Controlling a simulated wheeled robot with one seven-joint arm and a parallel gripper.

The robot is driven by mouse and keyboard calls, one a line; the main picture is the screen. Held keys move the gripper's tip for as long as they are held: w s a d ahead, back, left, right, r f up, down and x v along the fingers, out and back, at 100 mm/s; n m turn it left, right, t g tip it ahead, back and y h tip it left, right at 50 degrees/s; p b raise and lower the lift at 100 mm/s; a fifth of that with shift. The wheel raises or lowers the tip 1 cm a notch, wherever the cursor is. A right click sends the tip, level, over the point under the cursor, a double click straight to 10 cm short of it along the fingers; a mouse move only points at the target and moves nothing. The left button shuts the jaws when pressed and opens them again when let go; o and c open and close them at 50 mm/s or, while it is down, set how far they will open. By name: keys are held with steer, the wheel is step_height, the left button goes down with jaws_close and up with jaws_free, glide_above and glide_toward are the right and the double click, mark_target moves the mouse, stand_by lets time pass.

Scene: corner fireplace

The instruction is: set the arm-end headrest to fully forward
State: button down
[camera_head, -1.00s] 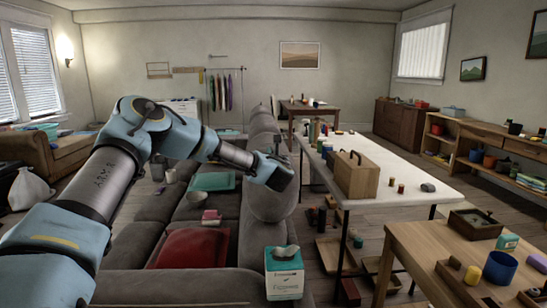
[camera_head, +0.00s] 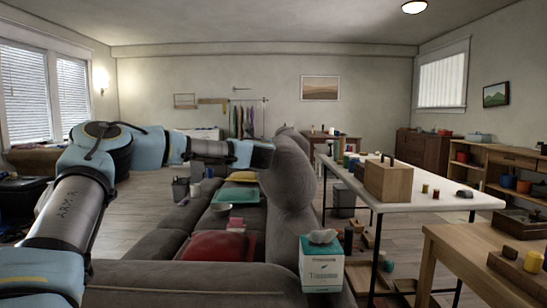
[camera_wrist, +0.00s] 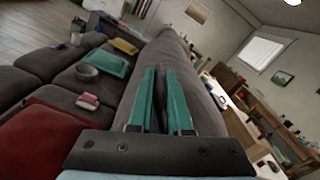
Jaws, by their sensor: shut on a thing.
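The near headrest (camera_head: 288,178) is a grey padded piece at the near end of the grey sofa (camera_head: 160,237). It stands tall and roughly upright above the sofa back in the head view. My gripper (camera_head: 268,155) reaches it from the left, near its upper part. In the wrist view my gripper's teal fingers (camera_wrist: 159,78) are shut on the grey headrest (camera_wrist: 157,50), with dark grey padding between and beyond them. The fingertips are hard to see in the head view, and the headrest's hinge is hidden.
A red cushion (camera_head: 215,246), a grey bowl (camera_head: 221,210) and a teal item (camera_head: 236,193) lie on the seats. A tissue box (camera_head: 321,268) stands on the near arm. A white table (camera_head: 450,195) with a wooden box (camera_head: 388,181) is right of the sofa.

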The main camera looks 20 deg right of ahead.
steer(key=shift+w+a+f+n+b, duration=0.4)
steer(key=shift+a+f+b, duration=0.15)
steer(key=shift+a+b, duration=0.3)
steer(key=shift+w+f, duration=0.1)
steer(key=c, duration=0.9)
jaws_free()
steer(key=shift+a, duration=0.1)
steer(key=shift+s, duration=0.2)
steer(key=shift+s+a, duration=0.1)
steer(key=shift+s, duration=0.15)
steer(key=b+v, duration=0.1)
steer(key=v, duration=0.9)
